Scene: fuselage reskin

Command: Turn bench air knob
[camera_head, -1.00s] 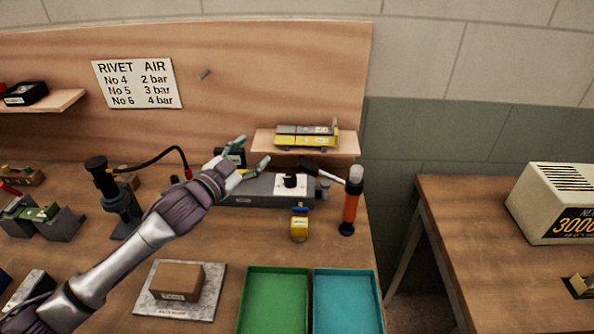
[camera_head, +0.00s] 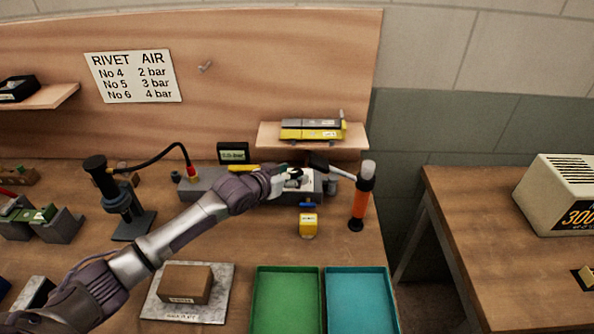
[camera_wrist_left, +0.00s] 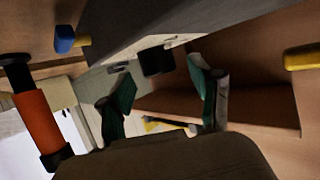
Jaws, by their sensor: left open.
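The bench air knob is a black knob (camera_head: 296,173) on a white plate of the grey air unit (camera_head: 203,184) at the back of the bench. My left gripper (camera_head: 288,177) is at the knob and partly covers it in the head view. In the left wrist view the dark knob (camera_wrist_left: 157,61) stands out from the unit's face, between and just beyond the open green-padded fingertips of my left gripper (camera_wrist_left: 158,82). I cannot tell whether a finger touches it. A small dark display (camera_head: 233,152) stands behind the unit; its reading is too small to be sure of. My right gripper is out of view.
A shelf with a yellow and grey tool (camera_head: 312,130) hangs just above the knob. Green (camera_head: 286,268) and teal (camera_head: 360,268) trays lie in front.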

